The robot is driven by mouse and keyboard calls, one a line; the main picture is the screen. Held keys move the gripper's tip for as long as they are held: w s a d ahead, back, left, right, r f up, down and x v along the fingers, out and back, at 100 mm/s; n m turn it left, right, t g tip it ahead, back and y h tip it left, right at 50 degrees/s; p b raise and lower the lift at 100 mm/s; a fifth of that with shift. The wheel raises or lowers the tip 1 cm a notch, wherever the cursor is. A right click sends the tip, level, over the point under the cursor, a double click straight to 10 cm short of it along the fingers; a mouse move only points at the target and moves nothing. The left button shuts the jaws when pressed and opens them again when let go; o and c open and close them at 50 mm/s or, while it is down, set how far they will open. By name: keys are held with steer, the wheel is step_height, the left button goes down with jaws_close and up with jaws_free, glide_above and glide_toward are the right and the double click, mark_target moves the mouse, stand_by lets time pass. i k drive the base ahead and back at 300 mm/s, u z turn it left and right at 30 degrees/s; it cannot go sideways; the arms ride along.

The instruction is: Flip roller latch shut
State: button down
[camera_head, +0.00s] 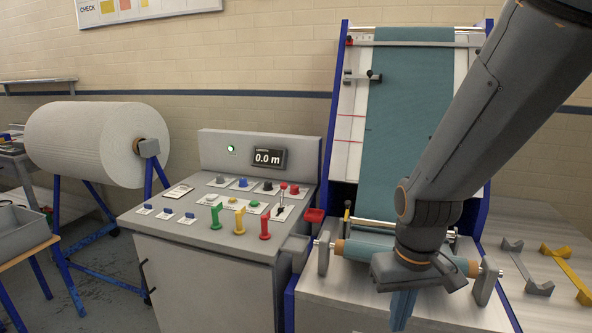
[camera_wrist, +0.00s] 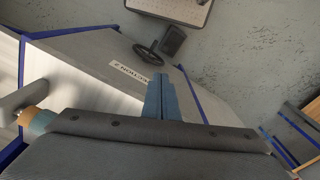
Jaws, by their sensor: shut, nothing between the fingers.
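My gripper (camera_head: 402,312) points down in front of the roller on the right-hand machine. Its blue fingers (camera_wrist: 162,98) are together in the wrist view, with nothing between them. The roller (camera_head: 362,250) carries teal cloth and has an orange core end (camera_head: 474,268). It lies between a grey left end bracket (camera_head: 324,253) and a grey right end bracket (camera_head: 486,281). My wrist hides the roller's middle. Which part is the latch, and its position, I cannot tell for sure. The core end also shows at the lower left of the wrist view (camera_wrist: 28,116).
A control console (camera_head: 205,255) with coloured levers stands left of the machine. A red handle (camera_head: 315,215) sits between them. Grey (camera_head: 538,285) and yellow (camera_head: 575,275) brackets lie at the right. The wrist view shows a black handwheel (camera_wrist: 148,54) and open floor.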

mark_target(348, 204)
steer(key=k, duration=0.5)
steer(key=u, duration=2.2)
steer(key=k, duration=1)
steer(key=z, duration=1.7)
steer(key=i, duration=1)
